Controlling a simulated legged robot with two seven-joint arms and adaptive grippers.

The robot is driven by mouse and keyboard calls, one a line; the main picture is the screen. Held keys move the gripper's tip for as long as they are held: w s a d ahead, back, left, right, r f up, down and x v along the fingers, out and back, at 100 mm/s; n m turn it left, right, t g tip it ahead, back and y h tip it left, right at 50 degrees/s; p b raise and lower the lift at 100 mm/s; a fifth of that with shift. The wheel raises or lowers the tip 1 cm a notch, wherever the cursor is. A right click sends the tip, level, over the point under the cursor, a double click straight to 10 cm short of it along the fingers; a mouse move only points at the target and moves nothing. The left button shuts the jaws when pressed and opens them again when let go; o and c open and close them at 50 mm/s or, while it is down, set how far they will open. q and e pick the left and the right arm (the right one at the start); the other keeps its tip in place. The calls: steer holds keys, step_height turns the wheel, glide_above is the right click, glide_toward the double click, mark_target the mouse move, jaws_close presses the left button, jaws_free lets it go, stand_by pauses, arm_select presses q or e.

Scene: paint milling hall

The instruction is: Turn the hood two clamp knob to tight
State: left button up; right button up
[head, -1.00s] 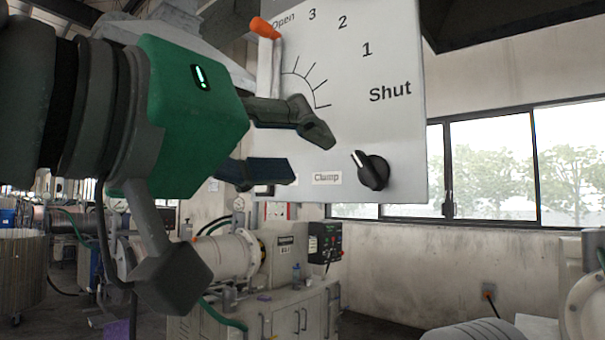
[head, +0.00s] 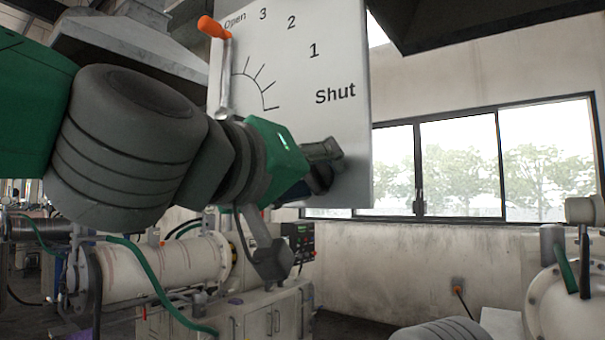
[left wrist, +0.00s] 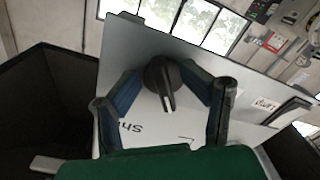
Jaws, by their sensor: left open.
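The black clamp knob (left wrist: 160,76) sits on the grey panel (head: 343,55). In the left wrist view its white pointer mark faces down the picture, toward the "Shut" lettering. A "Clamp" label (left wrist: 265,103) is on the panel to its right there. My left gripper (left wrist: 161,80) is open, with one blue-padded finger on each side of the knob. I cannot tell whether either finger touches it. In the head view my left gripper (head: 318,172) is at the panel's lower part and largely hides the knob and label. My right gripper is not in view.
A lever with an orange handle (head: 213,27) stands at "Open" on the panel's scale, above my left arm. A dark hood (head: 470,22) overhangs at upper right. Milling machinery (head: 160,270) stands below and behind. Windows (head: 460,165) line the back wall.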

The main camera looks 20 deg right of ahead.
arm_select(q)
steer(key=shift+o, duration=1.4)
steer(key=shift+s+d, duration=0.45)
steer(key=shift+s, duration=0.1)
steer(key=shift+w+a+g, duration=0.2)
steer(key=shift+a+g, duration=0.05)
steer(key=shift+g, duration=0.05)
steer(key=c, duration=0.6)
steer(key=shift+w+a, duration=0.2)
steer(key=shift+a, duration=0.75)
jaws_close()
steer(key=shift+s+r, duration=0.1)
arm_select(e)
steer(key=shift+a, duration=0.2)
